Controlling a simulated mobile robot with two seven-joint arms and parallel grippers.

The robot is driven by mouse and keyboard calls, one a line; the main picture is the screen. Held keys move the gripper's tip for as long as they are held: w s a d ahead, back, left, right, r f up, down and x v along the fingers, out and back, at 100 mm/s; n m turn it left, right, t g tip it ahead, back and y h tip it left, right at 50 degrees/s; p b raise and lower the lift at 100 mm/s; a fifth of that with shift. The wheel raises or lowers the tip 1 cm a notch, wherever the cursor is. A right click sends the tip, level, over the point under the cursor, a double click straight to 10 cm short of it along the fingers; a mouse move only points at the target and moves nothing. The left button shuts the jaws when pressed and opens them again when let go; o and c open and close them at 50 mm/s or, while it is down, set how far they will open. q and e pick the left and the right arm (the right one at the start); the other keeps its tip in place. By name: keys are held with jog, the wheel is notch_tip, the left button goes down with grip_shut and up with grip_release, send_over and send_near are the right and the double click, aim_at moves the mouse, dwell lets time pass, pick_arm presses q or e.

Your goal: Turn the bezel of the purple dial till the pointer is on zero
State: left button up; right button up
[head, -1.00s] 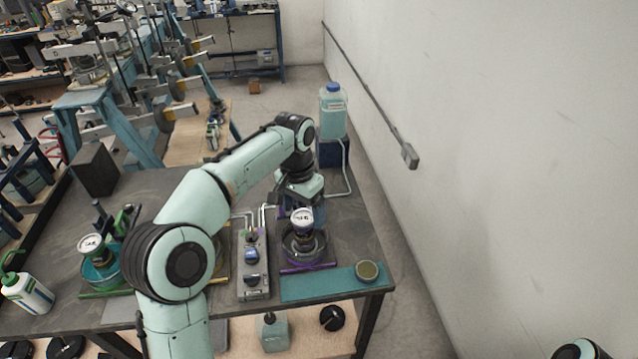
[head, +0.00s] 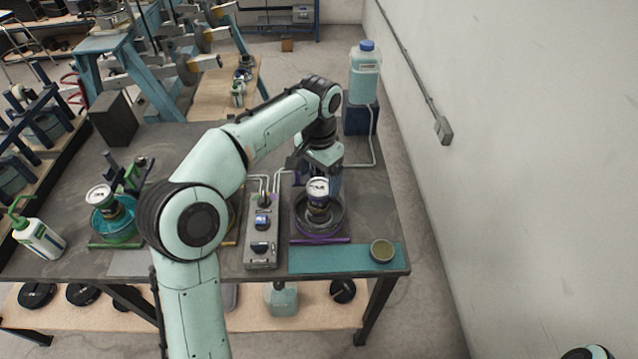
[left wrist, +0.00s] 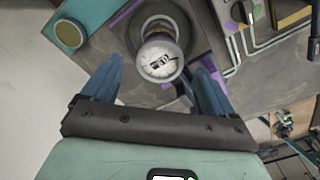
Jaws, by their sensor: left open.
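The purple dial (head: 318,188) has a round white face and stands in a dark round dish with a purple bar in front of it. In the left wrist view its face (left wrist: 159,58) shows dark markings; I cannot clearly read where the pointer stands. My left gripper (head: 328,172) is just behind and above the dial. In the left wrist view its two blue fingers are apart, one on each side of the dial face, with visible gaps. I cannot tell how their height compares with the bezel. My right gripper is out of view.
A grey control box (head: 263,228) with knobs stands left of the dial. A teal mat (head: 335,260) with a small round dish (head: 382,250) lies in front. Another dial (head: 99,197) in a teal dish is far left. A bottle (head: 365,70) stands behind, near the wall.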

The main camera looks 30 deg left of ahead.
pick_arm(q)
jog(key=shift+f, duration=1.05)
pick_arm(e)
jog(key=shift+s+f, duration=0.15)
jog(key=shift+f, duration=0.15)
pick_arm(q)
jog(key=c, duration=1.1)
jog(key=shift+o, duration=0.2)
